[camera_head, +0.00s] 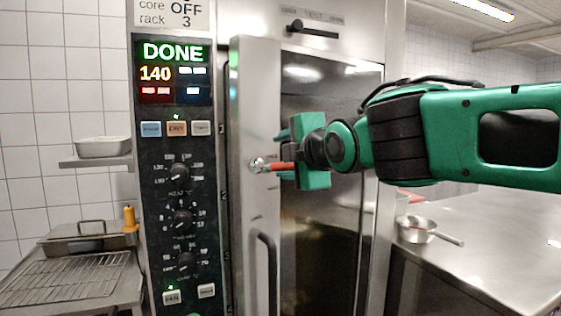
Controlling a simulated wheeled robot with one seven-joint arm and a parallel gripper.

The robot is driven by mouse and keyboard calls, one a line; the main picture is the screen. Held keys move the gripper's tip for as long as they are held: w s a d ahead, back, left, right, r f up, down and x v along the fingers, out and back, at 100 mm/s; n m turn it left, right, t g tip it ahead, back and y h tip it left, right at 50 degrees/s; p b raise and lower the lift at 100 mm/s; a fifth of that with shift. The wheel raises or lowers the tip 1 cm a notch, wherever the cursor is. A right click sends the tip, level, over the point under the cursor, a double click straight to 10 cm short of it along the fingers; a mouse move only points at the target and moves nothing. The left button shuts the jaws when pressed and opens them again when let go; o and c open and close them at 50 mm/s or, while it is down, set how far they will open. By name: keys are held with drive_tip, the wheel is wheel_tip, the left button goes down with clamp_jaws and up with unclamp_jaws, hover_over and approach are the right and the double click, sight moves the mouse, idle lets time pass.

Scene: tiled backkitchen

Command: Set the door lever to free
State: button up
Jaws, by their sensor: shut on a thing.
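The door lever (276,166) has an orange-red grip on a round silver pivot. It sits on the tall steel door edge and lies about horizontal, pointing right. My green gripper (300,165) comes from the right and is shut on the lever's grip. The gripper hides the lever's outer end. The oven door (330,95) has a dark glass pane and looks closed. I cannot read any lever marks beside the pivot.
The control panel (180,130) left of the door reads DONE and 140. A vertical bar handle (267,270) is below the lever. A black vent slider (313,29) is above. A saucepan (417,229) stands on the right steel counter (480,260). A wire rack (65,278) lies left.

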drive_tip(key=shift+o, duration=0.6)
drive_tip(key=shift+s+d+r, duration=0.1)
drive_tip(key=shift+s+r, duration=0.25)
drive_tip(key=shift+s, duration=0.25)
drive_tip(key=shift+s+d+r, duration=0.1)
drive_tip(key=shift+s+r, duration=0.2)
drive_tip(key=shift+s, duration=0.35)
drive_tip(key=shift+s+d+r, duration=0.1)
drive_tip(key=shift+s+r, duration=0.25)
drive_tip(key=shift+s, duration=0.25)
drive_tip(key=shift+s+d+r, duration=0.1)
drive_tip(key=shift+s+d, duration=0.1)
drive_tip(key=shift+s, duration=0.35)
drive_tip(key=shift+c, duration=0.6)
drive_tip(key=shift+d+f+v, duration=0.1)
drive_tip(key=shift+f+v, duration=0.1)
drive_tip(key=shift+v, duration=1.1)
drive_tip(key=shift+d+f+v, duration=0.1)
drive_tip(key=shift+f+v, duration=0.05)
drive_tip(key=shift+v, duration=1.15)
